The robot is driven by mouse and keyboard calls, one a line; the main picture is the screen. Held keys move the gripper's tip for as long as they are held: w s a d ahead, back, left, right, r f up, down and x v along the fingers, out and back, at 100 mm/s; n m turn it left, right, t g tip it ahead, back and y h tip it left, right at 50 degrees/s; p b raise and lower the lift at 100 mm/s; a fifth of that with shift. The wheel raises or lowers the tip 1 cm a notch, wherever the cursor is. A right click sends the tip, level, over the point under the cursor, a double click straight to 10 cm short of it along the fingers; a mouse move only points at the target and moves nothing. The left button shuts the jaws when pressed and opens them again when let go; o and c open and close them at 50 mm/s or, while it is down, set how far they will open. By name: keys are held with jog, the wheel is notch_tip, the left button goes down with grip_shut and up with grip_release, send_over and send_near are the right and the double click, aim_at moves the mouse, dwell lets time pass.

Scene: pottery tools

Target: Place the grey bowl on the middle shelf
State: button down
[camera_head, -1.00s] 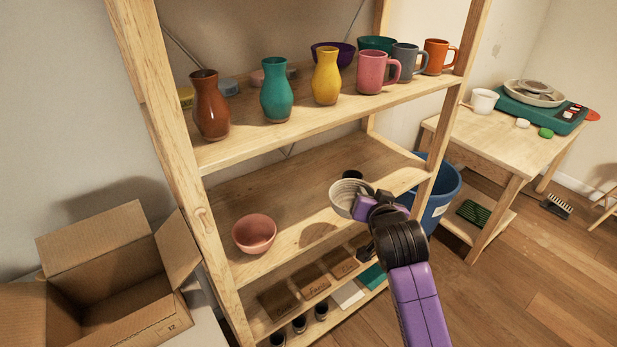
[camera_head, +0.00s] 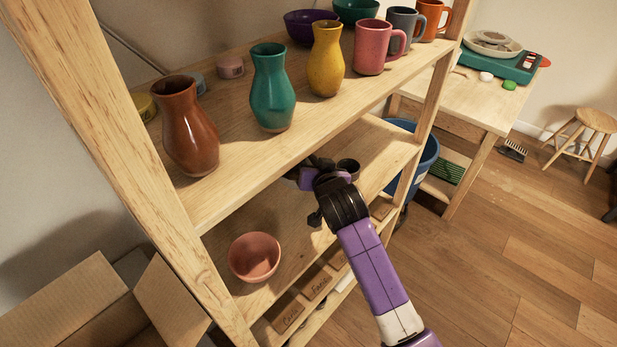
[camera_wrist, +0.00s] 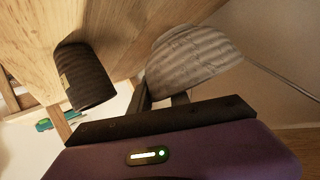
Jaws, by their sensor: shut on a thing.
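The grey bowl (camera_wrist: 192,58), pale and ribbed, shows in the wrist view at the fingertips of my gripper (camera_wrist: 163,95), which is shut on it. In the head view my gripper (camera_head: 314,170) is inside the middle shelf space, under the upper shelf board. The bowl cannot be made out there. The middle shelf (camera_head: 288,220) is the board with the pink bowl (camera_head: 254,257) at its left front. In the wrist view the grey bowl is tilted in the frame; whether it touches the board I cannot tell.
A small dark cup (camera_head: 348,167) stands just right of my gripper and also shows in the wrist view (camera_wrist: 86,78). The upper shelf (camera_head: 240,178) holds vases, mugs and bowls above my arm. Bare board lies between my gripper and the pink bowl.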

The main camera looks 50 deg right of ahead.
jog(key=shift+f, duration=2.8)
jog(key=shift+f, duration=0.1)
jog(key=c, duration=1.2)
grip_release()
